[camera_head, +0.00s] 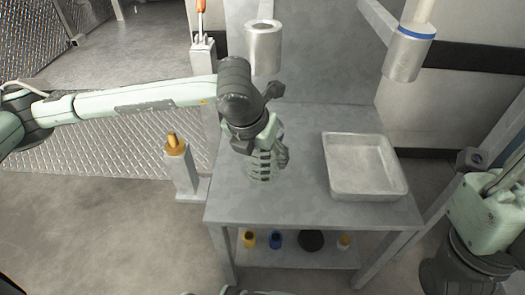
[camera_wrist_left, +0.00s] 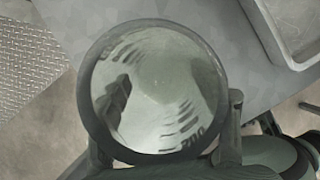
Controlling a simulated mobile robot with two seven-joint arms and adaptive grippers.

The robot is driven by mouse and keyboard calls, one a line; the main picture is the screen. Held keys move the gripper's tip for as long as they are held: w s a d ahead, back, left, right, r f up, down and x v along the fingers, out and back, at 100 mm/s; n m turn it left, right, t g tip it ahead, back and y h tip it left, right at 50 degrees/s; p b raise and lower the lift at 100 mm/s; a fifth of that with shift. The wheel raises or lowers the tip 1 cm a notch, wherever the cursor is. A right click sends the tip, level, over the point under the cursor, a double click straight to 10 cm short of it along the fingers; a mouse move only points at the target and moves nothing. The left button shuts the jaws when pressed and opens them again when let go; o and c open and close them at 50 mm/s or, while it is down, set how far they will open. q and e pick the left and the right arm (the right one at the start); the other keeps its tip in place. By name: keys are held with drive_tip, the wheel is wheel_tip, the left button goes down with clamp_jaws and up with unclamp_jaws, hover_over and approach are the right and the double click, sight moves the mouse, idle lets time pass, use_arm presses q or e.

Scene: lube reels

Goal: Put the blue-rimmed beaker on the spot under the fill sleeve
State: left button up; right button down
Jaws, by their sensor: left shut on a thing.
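A clear beaker with dark graduation marks (camera_wrist_left: 155,90) fills the middle of the left wrist view, seen from above; its rim looks dark grey, and I cannot make out blue on it. In the head view the beaker (camera_head: 260,168) is at the left part of the grey table (camera_head: 300,205), partly hidden by my gripper. My left gripper (camera_head: 268,148) is shut on it. I cannot tell whether its base touches the table. Two metal sleeves hang above: a plain one (camera_head: 264,50) behind my wrist, and one with a blue band (camera_head: 408,55) at upper right. My right gripper is out of view.
A shallow metal tray (camera_head: 328,170) takes up the table's right side. Several small items, including a yellow one (camera_head: 249,240) and a blue one (camera_head: 275,240), sit on the lower shelf. A post with a brass tip (camera_head: 180,165) stands left of the table.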

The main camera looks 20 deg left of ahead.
use_arm(q)
drive_tip(key=o, duration=1.2)
drive_tip(key=shift+c, duration=0.2)
